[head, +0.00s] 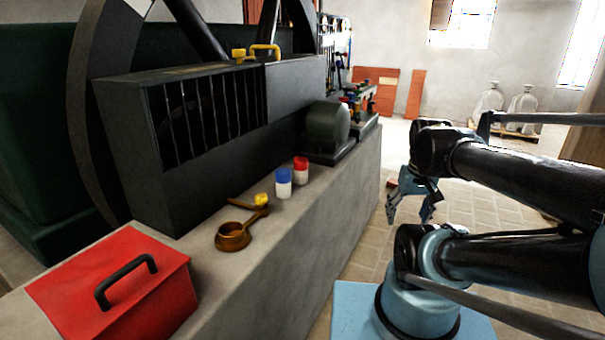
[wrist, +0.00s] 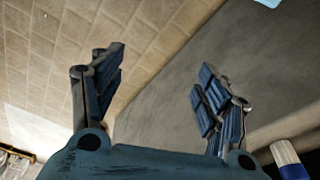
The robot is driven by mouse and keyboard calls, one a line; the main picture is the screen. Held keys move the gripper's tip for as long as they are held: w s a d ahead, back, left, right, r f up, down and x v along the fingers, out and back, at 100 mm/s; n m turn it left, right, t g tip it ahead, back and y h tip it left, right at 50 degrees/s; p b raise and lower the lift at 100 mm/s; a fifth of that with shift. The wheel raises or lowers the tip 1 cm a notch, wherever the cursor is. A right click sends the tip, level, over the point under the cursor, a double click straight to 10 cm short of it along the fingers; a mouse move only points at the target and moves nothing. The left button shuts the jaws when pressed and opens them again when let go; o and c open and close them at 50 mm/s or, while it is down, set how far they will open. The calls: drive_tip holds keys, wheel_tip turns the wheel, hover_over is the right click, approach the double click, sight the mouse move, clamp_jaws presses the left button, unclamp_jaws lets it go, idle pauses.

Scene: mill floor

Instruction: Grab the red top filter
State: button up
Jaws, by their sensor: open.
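The red top filter (head: 301,170) is a small white cylinder with a red top, standing upright on the grey concrete ledge (head: 330,205). A similar blue top filter (head: 283,183) stands just in front of it and to its left. My gripper (head: 410,212) hangs over the floor to the right of the ledge, apart from both filters. In the wrist view my gripper (wrist: 153,85) has its fingers spread with nothing between them. A white and blue piece (wrist: 289,160) shows at the lower right there, partly cut off. I cannot make out the red top in the wrist view.
A brass ladle-like cup (head: 233,236) and a red box with a black handle (head: 125,285) are nearer on the ledge. A dark motor (head: 328,125) stands behind the filters, and a black machine housing (head: 200,130) rises at the left. The tiled floor (head: 465,205) is open.

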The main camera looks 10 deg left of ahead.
drive_tip(key=w+a+r+n, duration=0.3)
drive_tip(key=w+a+r, duration=0.3)
drive_tip(key=w+r, duration=0.2)
wheel_tip(320, 180, up, 9)
drive_tip(key=n+g+y, duration=0.1)
drive_tip(key=n, duration=0.5)
hover_over(301, 160)
wheel_tip(301, 160, down, 11)
drive_tip(key=shift+w+a+f, duration=0.1)
drive_tip(key=shift+w+f, duration=0.2)
drive_tip(key=shift+f, duration=2.65)
drive_tip(key=c, duration=1.2)
